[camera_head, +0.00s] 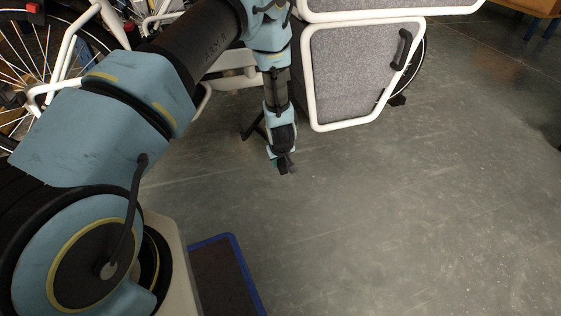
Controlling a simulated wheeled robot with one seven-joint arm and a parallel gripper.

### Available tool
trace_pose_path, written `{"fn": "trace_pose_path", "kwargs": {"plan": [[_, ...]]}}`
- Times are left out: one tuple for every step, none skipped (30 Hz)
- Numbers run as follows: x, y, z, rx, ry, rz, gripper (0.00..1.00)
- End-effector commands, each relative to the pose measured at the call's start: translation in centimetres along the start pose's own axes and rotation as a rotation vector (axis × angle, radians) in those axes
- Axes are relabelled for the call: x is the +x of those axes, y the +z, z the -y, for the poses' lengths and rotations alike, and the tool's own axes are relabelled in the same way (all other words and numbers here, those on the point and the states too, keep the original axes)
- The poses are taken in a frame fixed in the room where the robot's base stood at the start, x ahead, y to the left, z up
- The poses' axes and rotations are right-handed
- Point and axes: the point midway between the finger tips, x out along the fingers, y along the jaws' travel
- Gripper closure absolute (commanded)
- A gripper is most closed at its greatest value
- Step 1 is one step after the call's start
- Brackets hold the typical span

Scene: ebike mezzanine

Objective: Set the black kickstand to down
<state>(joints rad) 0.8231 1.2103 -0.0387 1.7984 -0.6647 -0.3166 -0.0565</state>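A black bar, which looks like the kickstand (251,127), slants down toward the floor under the white-framed bike (339,126). It shows just left of the lower part of my arm, which hides part of it. My gripper (286,168) points down close to the floor, right of and below the bar. Its dark fingertips are small, and I cannot tell whether they are open or shut, or whether they touch anything.
Grey felt-like panels (355,70) with a black handle (402,50) hang right of my gripper. A spoked wheel (35,50) is at upper left. A blue-edged dark mat (222,275) lies at the bottom. The grey floor (410,220) at right is clear.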

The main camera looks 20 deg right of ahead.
Motion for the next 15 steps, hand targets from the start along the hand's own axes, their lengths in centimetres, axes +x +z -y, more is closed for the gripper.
{"fn": "trace_pose_path", "kwargs": {"plan": [[-0.01, 0.00, 0.01, 0.000, 0.000, 0.000, 0.70], [-0.01, 0.00, 0.01, 0.000, 0.000, 0.000, 0.73], [-0.01, 0.00, 0.01, 0.000, 0.000, 0.000, 0.78], [-0.01, 0.01, 0.01, 0.000, 0.000, 0.000, 0.81], [-0.01, 0.01, 0.01, 0.000, 0.000, 0.000, 0.84], [-0.01, 0.01, 0.02, 0.000, 0.000, 0.000, 0.89], [-0.01, 0.01, 0.02, 0.000, 0.000, 0.000, 0.92], [-0.01, 0.01, 0.02, 0.000, 0.000, 0.000, 0.95], [-0.01, 0.01, 0.02, 0.000, 0.000, 0.000, 1.00], [-0.01, 0.01, 0.02, 0.000, 0.000, 0.000, 1.00], [-0.01, 0.01, 0.02, 0.000, 0.000, 0.000, 1.00], [-0.01, 0.02, 0.02, 0.000, 0.000, 0.000, 1.00], [-0.01, 0.02, 0.03, 0.000, 0.000, 0.000, 1.00], [-0.01, 0.02, 0.03, 0.000, 0.000, 0.000, 1.00], [-0.01, 0.02, 0.03, 0.000, -0.001, 0.000, 1.00]]}}
